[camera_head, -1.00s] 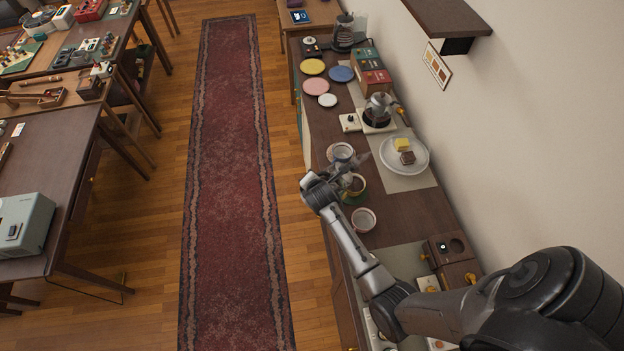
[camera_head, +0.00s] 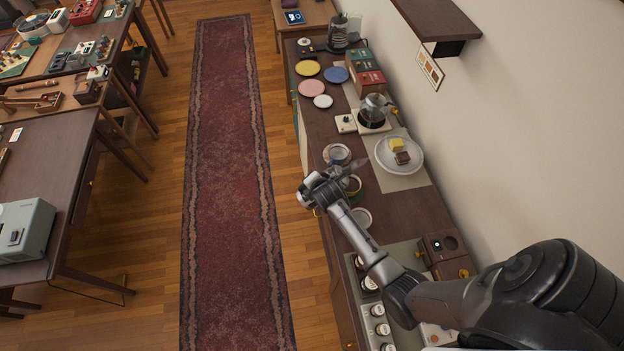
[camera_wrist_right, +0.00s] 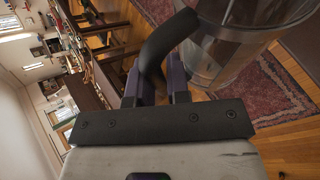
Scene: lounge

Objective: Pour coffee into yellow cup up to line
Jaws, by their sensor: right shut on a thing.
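My right gripper (camera_head: 328,186) is over the near-left edge of the sideboard (camera_head: 398,217). In the right wrist view its jaws (camera_wrist_right: 160,85) are shut on the dark curved handle of a clear glass pot (camera_wrist_right: 240,50). The pot is only partly in that view, and I cannot tell how much coffee it holds. A small cup with dark contents (camera_head: 353,184) stands just beyond the gripper on a green mat. The gripper and pot partly cover it, and its outer colour is unclear. My left gripper is not in view.
Another cup (camera_head: 337,153) stands behind the gripper, and a pale cup (camera_head: 361,217) stands in front, partly behind my arm. A white plate with food (camera_head: 413,165) and a coffee pot (camera_head: 372,108) stand further back. Coloured plates (camera_head: 308,68) lie beyond.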

